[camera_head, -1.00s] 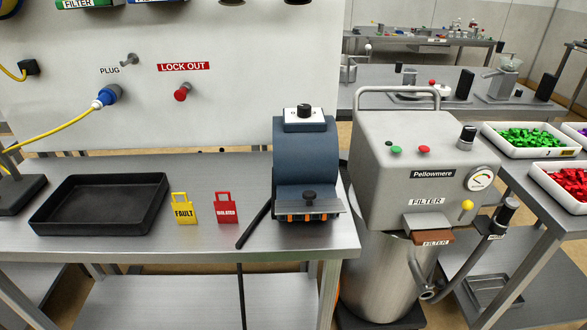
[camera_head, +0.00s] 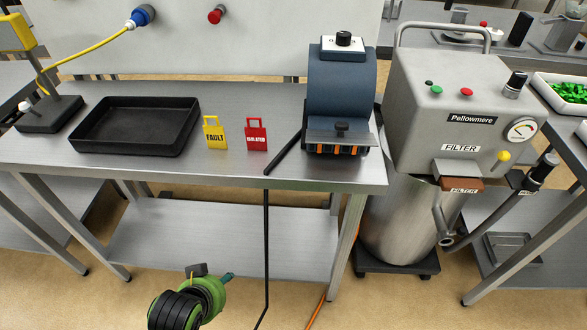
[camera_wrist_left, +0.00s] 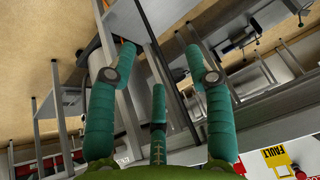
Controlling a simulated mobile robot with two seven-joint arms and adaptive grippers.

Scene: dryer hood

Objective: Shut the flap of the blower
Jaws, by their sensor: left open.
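A blue, round-backed machine (camera_head: 341,85), which I take to be the blower, stands at the right end of the steel table. A grey plate (camera_head: 338,136) with a black knob, apparently its flap, sticks out at its front, with orange parts showing below. How far it stands open is hard to tell. My left gripper (camera_head: 213,281) is low in front of the table, well below and left of the blower. The left wrist view shows its teal fingers (camera_wrist_left: 160,66) spread apart and empty. My right gripper is not in view.
A dark bar (camera_head: 283,152) slants beside the blower. The grey Pellowmere machine (camera_head: 445,105) stands close on the right.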

